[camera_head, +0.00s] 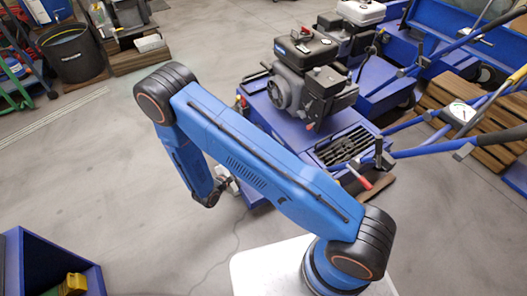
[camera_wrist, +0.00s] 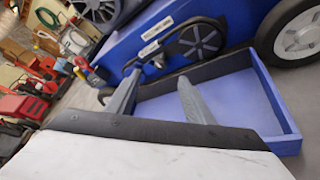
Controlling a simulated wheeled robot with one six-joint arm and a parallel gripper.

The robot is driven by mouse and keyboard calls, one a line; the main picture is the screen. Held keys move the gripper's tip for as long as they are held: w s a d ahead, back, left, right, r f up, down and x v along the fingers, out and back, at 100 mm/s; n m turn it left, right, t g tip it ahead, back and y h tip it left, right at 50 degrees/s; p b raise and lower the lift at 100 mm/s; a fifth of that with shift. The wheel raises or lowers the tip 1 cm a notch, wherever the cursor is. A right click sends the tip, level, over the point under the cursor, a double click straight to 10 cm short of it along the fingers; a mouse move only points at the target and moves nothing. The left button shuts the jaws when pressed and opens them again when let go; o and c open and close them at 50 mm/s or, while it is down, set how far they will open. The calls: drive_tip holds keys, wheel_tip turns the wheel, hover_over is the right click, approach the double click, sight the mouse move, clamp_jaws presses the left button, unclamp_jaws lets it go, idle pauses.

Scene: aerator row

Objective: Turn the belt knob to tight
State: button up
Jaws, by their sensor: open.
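A blue aerator (camera_head: 285,125) with a black engine (camera_head: 312,80) stands right of centre in the head view. Its blue side panel (camera_wrist: 125,45) fills the upper middle of the wrist view. A black round spoked part (camera_wrist: 200,40) sits on that panel beside two small pale labels (camera_wrist: 156,30). I cannot tell whether this part is the belt knob, or read its setting. My gripper (camera_wrist: 159,77) is open and empty, its two grey fingers pointing toward the panel below and left of the spoked part, apart from it. In the head view my arm partly hides the gripper.
A blue open tray (camera_wrist: 280,110) juts out below the panel, close to my right finger. A white wheel (camera_wrist: 302,36) is at the right. More machines stand behind the aerator. A blue bin (camera_head: 45,250) is at lower left; the floor (camera_head: 100,160) between is clear.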

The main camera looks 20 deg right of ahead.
drive_tip(key=a+f+x, duration=0.1)
drive_tip(key=f+x, duration=0.1)
drive_tip(key=x, duration=1.5)
drive_tip(key=shift+w+n, duration=0.15)
drive_tip(key=shift+n, duration=0.15)
drive_tip(key=c, duration=1)
drive_tip(key=shift+c, duration=0.2)
